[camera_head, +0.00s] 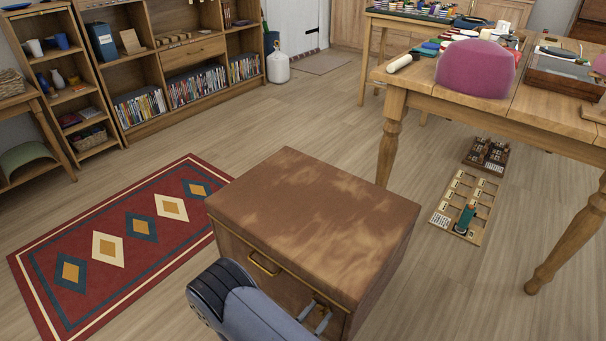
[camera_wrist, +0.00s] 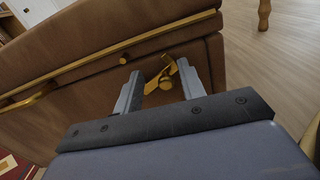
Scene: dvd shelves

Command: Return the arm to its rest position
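My gripper (camera_wrist: 160,72) is low at the front of a brown box-like chest (camera_head: 315,215) with a mottled top. Its two grey fingers are spread apart in the wrist view, with a brass latch (camera_wrist: 163,77) showing in the gap between them. I cannot tell whether either finger touches the latch. The fingers also show in the head view (camera_head: 318,314), close to the chest's front face, beyond my blue-grey arm. A brass handle (camera_head: 263,264) is on the chest front to the left. The chest lid looks closed.
A red patterned rug (camera_head: 120,237) lies left of the chest. A wooden table (camera_head: 480,100) with a pink hat-like object (camera_head: 476,69) stands at the right. Board pieces (camera_head: 465,205) lie on the floor beneath it. DVD shelves (camera_head: 190,60) stand at the back left.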

